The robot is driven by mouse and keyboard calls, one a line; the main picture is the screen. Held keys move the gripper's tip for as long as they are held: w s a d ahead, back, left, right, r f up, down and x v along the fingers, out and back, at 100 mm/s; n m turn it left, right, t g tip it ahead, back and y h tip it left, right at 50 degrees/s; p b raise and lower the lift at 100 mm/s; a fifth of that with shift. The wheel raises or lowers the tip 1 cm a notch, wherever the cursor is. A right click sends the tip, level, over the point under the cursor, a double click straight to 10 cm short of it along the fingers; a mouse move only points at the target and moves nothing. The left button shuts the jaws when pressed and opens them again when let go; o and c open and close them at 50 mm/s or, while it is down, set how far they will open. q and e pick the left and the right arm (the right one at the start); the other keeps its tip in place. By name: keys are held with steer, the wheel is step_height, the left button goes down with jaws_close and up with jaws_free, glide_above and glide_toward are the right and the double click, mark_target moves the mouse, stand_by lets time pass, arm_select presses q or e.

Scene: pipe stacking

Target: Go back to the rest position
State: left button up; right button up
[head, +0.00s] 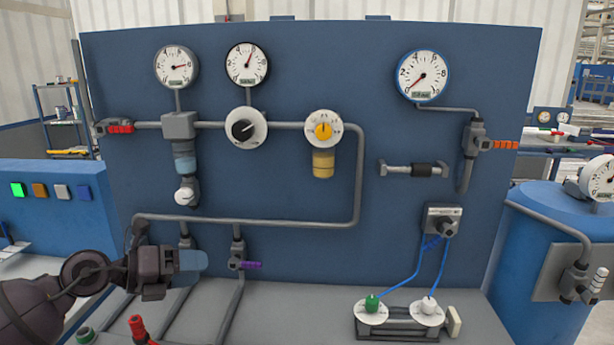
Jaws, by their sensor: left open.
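My left gripper (158,268) is at the lower left of the head view, its arm coming in from the left edge. It is open, in front of the lower pipes of the blue panel (290,180). A blue lever-like piece (192,260) shows right beside its fingers; I cannot tell whether they touch. A similar purple lever (250,265) sits on a pipe to the right, apart from the gripper. My right gripper is not in view.
The panel carries gauges, knobs and a grey pipe run (250,221). Below, a red-topped piece (137,327) stands near my left arm. A fixture with two white discs (427,312) and blue tubes is at lower right. A blue tank (540,240) stands at right.

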arm_select(q)
steer(key=s+a+f+n+t+y, duration=0.25)
steer(key=f+n, duration=0.35)
steer(key=n, duration=0.3)
steer(key=s+a+f+n+t+y, duration=0.2)
steer(key=f+n+t+y, duration=0.25)
steer(key=n, duration=0.45)
steer(key=s+a+f+n+t+y, duration=0.25)
steer(key=f+n, duration=0.35)
steer(key=n, duration=0.3)
steer(key=s+f+n+g+y, duration=0.3)
steer(key=s+f+n+g, duration=0.3)
steer(key=s+f, duration=1.1)
steer(key=s+n, duration=0.2)
steer(key=s, duration=0.1)
steer(key=shift+s+d+f, duration=0.3)
steer(key=shift+s, duration=0.05)
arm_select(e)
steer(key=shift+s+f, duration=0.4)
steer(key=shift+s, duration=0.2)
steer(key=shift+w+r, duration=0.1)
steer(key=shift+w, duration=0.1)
